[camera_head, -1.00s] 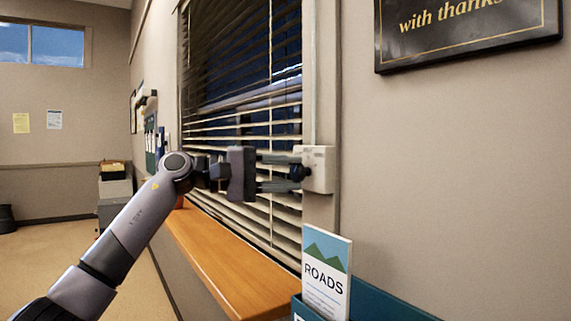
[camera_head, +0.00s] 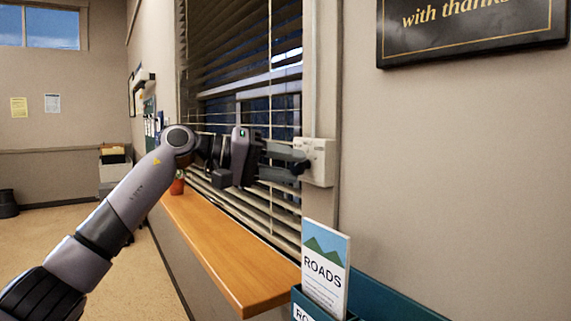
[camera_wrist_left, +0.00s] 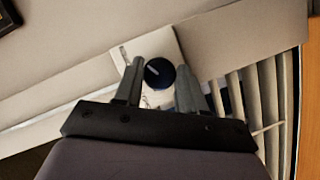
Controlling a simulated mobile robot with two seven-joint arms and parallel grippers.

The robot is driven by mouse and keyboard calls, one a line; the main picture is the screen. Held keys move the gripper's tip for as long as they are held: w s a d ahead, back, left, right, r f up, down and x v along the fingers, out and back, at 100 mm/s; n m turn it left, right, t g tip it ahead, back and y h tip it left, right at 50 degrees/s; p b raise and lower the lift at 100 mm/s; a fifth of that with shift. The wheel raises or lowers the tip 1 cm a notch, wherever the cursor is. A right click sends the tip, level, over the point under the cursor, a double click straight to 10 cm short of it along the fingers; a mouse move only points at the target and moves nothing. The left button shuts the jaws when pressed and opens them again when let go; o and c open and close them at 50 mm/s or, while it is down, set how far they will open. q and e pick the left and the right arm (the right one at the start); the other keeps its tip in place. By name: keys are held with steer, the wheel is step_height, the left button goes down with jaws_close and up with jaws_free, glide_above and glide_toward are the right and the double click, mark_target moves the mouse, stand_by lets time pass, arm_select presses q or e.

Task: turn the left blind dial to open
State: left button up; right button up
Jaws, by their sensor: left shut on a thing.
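The blind dial (camera_head: 301,167) is a small dark knob on a pale wall box (camera_head: 320,162) at the right edge of the window. In the left wrist view the dial (camera_wrist_left: 159,73) is round and dark with a pale pointer line. My left gripper (camera_head: 294,162) reaches it from the left and is shut on it, one finger on each side; both fingers also show in the left wrist view (camera_wrist_left: 160,78). The blind (camera_head: 240,120) has its slats tilted, with dark gaps and window frame showing between them. My right gripper is out of view.
A wooden sill (camera_head: 225,255) runs below the window, with a small red pot (camera_head: 177,187) at its far end. A ROADS leaflet (camera_head: 325,265) stands in a teal holder (camera_head: 385,300) at the lower right. A dark framed sign (camera_head: 470,30) hangs above.

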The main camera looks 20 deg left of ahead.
arm_select(q)
steer(key=o, duration=1)
steer(key=b+v, duration=0.1)
steer(key=v, duration=0.6)
steer(key=shift+r, duration=0.1)
